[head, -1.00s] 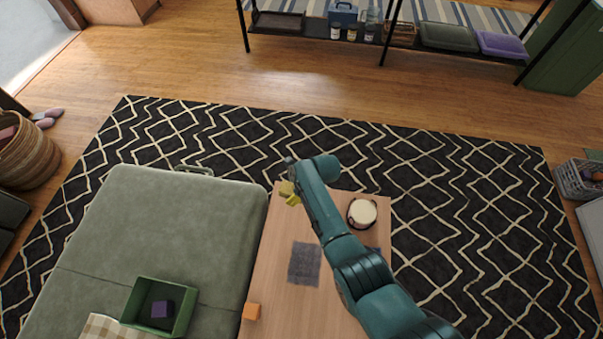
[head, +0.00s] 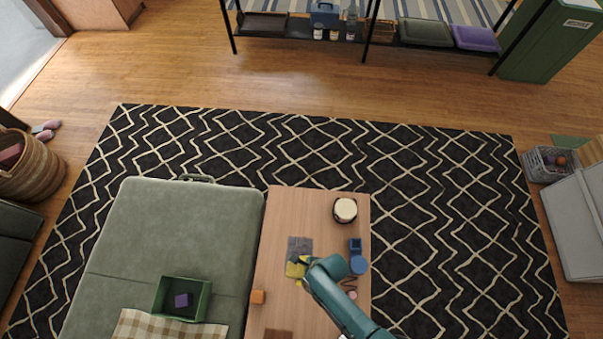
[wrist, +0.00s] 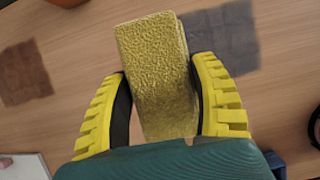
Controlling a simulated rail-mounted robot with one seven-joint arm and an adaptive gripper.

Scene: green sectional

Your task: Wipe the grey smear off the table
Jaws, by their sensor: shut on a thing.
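The grey smear (head: 301,246) is a dark square patch on the wooden table (head: 285,215); it also shows at the top right of the wrist view (wrist: 232,42). My gripper (wrist: 160,78) is shut on a yellow sponge (wrist: 153,45), a rough block held between its two yellow-padded fingers. In the head view the sponge (head: 293,270) is at the near edge of the smear and hides part of it. In the wrist view the sponge overlaps or borders the smear's left side. I cannot tell whether it touches the table.
A brown patch (head: 278,334) lies at the table's near end. An orange cube (head: 258,297) sits at the left edge. A round pale-topped pot (head: 345,209) and blue items (head: 355,246) stand along the right. A green sofa (head: 165,225) adjoins the left side.

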